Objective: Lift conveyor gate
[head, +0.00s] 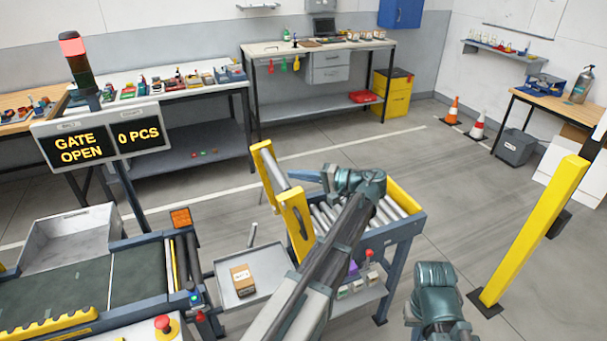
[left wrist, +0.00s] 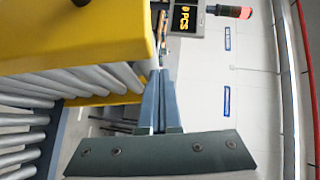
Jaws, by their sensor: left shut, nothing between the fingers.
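The conveyor gate (head: 295,215) is a roller section with yellow side plates. It stands raised and steeply tilted at the left end of the roller conveyor (head: 404,198). My left gripper (head: 305,175) is shut and empty, its fingers pointing left close beside the gate; I cannot tell whether they touch it. In the left wrist view my gripper's fingers (left wrist: 158,100) lie together, with yellow plate (left wrist: 80,40) and rollers to their left. The sign (head: 80,148) reads "GATE OPEN" and "0 PCS". My right arm's wrist shows at bottom right; its fingers do not.
The belt conveyor (head: 80,285) with a red button (head: 163,323) stands at left. A carton (head: 243,280) sits on a grey tray (head: 228,297) between the conveyors. A yellow post (head: 535,230) stands at right. Open floor lies behind the roller conveyor.

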